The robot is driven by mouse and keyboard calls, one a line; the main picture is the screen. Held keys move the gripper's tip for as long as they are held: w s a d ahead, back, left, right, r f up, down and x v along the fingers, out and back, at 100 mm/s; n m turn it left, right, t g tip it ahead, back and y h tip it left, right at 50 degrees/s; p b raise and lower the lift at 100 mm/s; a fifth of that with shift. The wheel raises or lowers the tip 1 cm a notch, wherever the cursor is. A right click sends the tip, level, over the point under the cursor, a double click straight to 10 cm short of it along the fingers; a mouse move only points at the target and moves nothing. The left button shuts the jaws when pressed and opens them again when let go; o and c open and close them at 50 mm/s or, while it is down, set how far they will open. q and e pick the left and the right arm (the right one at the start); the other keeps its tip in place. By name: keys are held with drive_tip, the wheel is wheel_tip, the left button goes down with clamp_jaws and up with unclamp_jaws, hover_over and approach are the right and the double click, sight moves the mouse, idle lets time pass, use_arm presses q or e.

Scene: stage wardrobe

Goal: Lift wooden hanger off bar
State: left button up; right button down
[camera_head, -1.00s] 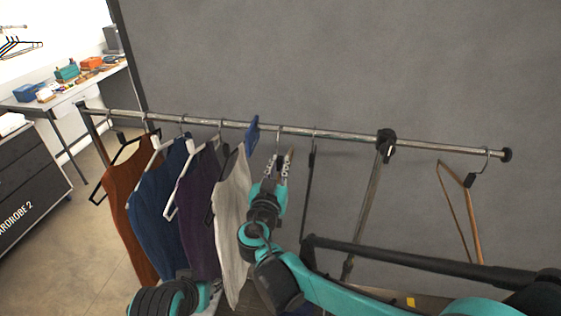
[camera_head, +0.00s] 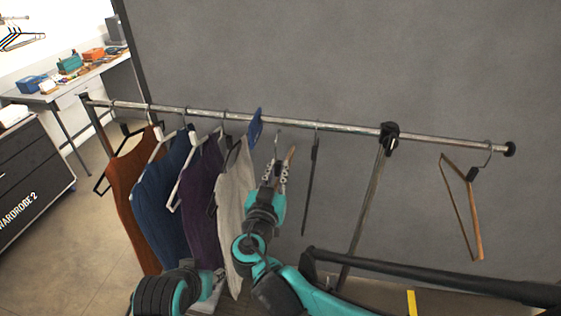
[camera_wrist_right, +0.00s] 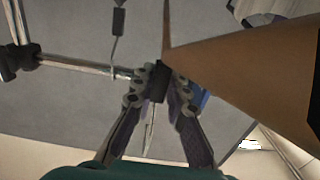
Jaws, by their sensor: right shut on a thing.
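My right gripper (camera_head: 274,172) is shut on a wooden hanger (camera_head: 291,154), close under its metal hook (camera_head: 278,138), just in front of the bar (camera_head: 345,128). In the head view the hook top appears slightly below the bar, seemingly clear of it. In the right wrist view the hanger's brown wood (camera_wrist_right: 245,75) fills the upper right, and its dark neck (camera_wrist_right: 157,84) sits between the fingertips. The gripper hides most of the hanger in the head view. Part of my left arm shows at bottom left; its gripper is not seen.
Brown, blue, purple and pale garments (camera_head: 234,190) hang to the left, beside a blue tag (camera_head: 255,128). A dark hanger (camera_head: 311,180) hangs just right. Another wooden hanger (camera_head: 476,215) hangs at the bar's right end. A black rail (camera_head: 420,274) crosses the lower right.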

drive_tip(key=s+a, duration=0.2)
drive_tip(key=s, duration=1)
drive_tip(key=s+a+p, duration=0.1)
drive_tip(key=s+a, duration=0.2)
drive_tip(key=s, duration=1)
